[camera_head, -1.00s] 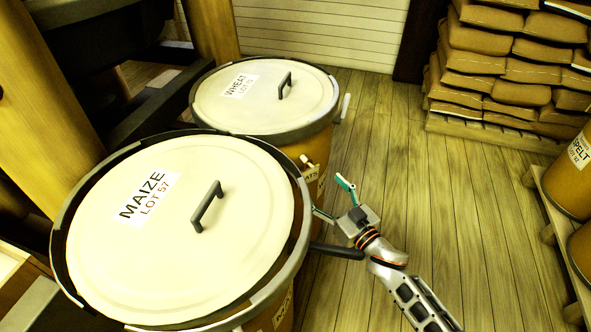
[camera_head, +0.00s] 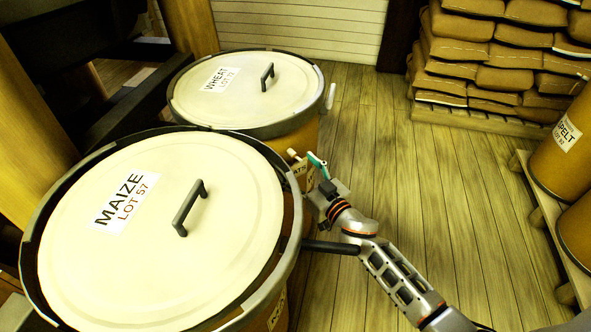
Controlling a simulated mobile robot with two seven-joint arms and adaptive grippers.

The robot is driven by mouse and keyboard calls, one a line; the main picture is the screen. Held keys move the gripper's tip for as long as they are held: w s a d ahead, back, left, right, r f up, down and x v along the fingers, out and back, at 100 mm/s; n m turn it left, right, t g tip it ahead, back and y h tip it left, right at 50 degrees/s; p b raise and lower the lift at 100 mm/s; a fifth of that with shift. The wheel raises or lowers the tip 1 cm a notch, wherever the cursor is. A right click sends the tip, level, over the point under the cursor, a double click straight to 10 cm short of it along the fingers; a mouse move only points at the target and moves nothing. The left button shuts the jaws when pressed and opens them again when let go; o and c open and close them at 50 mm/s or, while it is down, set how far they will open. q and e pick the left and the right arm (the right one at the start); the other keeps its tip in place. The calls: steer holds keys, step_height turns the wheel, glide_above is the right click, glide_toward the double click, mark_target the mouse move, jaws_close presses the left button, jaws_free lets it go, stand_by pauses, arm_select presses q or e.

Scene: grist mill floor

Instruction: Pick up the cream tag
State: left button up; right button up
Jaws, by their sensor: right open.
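A small cream tag (camera_head: 299,169) with dark lettering, partly readable as "ATS", is at the side of the wheat drum, just below a pale peg (camera_head: 292,154). My right gripper (camera_head: 312,174) is beside the tag, its open teal-tipped jaws turned toward it. One finger shows clearly; the other is mostly hidden near the maize drum's rim. I cannot tell whether the fingers touch the tag. My left gripper is not in view.
The maize drum (camera_head: 150,240) fills the lower left, with the wheat drum (camera_head: 225,105) behind it. Stacked sacks (camera_head: 490,75) stand at the back right, and a spelt drum (camera_head: 562,140) on a pallet at the right. The plank floor between is clear.

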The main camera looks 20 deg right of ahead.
steer(key=shift+c, duration=0.5)
steer(key=c, duration=1.1)
steer(key=shift+r, duration=0.1)
